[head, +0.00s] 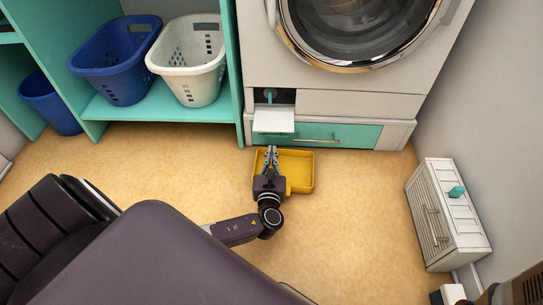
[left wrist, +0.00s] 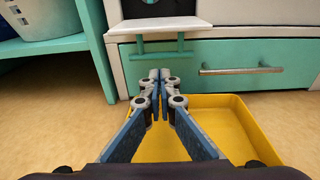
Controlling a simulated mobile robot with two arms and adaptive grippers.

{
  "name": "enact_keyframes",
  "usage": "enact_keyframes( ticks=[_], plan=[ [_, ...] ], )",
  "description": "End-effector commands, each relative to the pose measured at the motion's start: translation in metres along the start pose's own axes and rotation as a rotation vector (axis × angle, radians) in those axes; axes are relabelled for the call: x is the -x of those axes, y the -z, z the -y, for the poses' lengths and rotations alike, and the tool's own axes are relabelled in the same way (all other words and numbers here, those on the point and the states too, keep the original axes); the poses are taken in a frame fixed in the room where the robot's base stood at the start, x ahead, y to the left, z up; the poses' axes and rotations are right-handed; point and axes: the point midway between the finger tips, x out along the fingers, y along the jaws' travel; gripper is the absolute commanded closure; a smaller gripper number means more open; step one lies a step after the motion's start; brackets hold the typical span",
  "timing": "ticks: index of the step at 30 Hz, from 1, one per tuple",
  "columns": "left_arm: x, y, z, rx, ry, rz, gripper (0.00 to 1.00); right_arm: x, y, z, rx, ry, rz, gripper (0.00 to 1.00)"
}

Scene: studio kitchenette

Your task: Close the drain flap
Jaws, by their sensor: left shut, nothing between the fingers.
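The drain flap (head: 273,121) is a white panel low on the front of the washing machine. It is folded down and stands out in front of a dark opening with a teal knob (head: 270,94) in it. In the left wrist view the flap (left wrist: 160,25) is at the top, above the fingertips. My left gripper (head: 271,151) is shut and empty, just in front of and below the flap, over a yellow tray (head: 304,187). In the left wrist view its fingertips (left wrist: 158,76) are together.
A teal drawer (head: 355,134) with a metal handle is right of the flap. A teal shelf (head: 150,115) with blue and white baskets stands left. A small white cabinet (head: 432,220) is at the right.

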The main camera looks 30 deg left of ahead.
Motion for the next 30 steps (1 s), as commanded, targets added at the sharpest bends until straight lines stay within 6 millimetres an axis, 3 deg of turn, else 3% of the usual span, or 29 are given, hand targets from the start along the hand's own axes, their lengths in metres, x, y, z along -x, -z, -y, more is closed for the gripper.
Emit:
enact_keyframes(
  ticks=[3,10,23,30],
  plan=[
    [-0.023,0.005,0.000,0.000,-0.001,0.002,1.00,0.018,0.006,0.004,0.000,0.000,0.001,0.49],
    [-0.046,0.003,0.000,0.001,-0.001,-0.001,1.00,0.029,0.010,0.006,0.000,0.000,0.002,0.49],
    [-0.050,0.001,0.000,0.000,0.000,-0.003,1.00,0.029,0.010,0.006,0.000,0.000,0.001,0.49],
    [-0.048,-0.004,0.000,0.001,0.000,-0.020,1.00,0.018,0.006,0.004,0.000,0.000,0.002,0.49]
  ],
)
